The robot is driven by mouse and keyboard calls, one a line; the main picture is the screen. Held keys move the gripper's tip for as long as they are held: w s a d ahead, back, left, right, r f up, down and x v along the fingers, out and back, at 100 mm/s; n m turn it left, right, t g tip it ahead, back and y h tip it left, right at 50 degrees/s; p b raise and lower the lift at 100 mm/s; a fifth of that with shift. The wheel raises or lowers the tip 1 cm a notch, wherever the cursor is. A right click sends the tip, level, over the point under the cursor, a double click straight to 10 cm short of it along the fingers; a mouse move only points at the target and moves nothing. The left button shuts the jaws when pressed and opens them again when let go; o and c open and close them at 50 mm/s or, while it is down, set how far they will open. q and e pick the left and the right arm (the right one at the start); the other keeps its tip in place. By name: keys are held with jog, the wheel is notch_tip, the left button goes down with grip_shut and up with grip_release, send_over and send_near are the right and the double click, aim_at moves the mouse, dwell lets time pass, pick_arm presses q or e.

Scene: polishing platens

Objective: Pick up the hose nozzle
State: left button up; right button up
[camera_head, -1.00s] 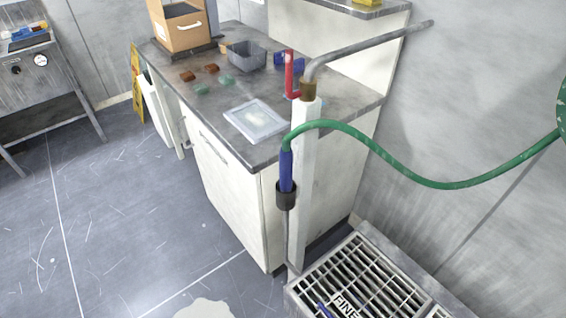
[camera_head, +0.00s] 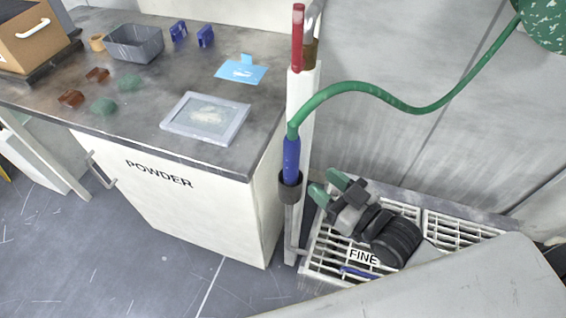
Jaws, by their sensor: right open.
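The hose nozzle (camera_head: 291,158) is blue and hangs upright with its lower end in a dark round holder (camera_head: 291,189) on the white post. A green hose (camera_head: 372,93) joins its top and curves up to the right. My right gripper (camera_head: 328,187) has green fingertips and points left, just right of the holder and a little below the nozzle's middle. Its fingers are apart with nothing between them, and a gap to the nozzle shows in the picture. My left gripper is out of view.
A counter marked POWDER stands left, with a framed tray (camera_head: 206,117), grey bin (camera_head: 134,43) and blue card (camera_head: 241,71) on top. A red lever (camera_head: 298,38) tops the post. A grate marked FINE (camera_head: 318,262) lies below my right gripper, with a wall behind.

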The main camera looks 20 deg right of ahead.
aim_at(298, 159)
jog(key=x, duration=0.3)
jog(key=shift+w, duration=0.4)
jog(key=p+x, duration=0.1)
jog(key=x, duration=0.3)
jog(key=shift+w+a+r, duration=0.15)
jog(key=shift+w, duration=0.2)
jog(key=shift+w+a, duration=0.25)
jog(key=shift+w, duration=0.15)
jog(key=shift+s, duration=0.1)
jog(key=c, duration=0.7)
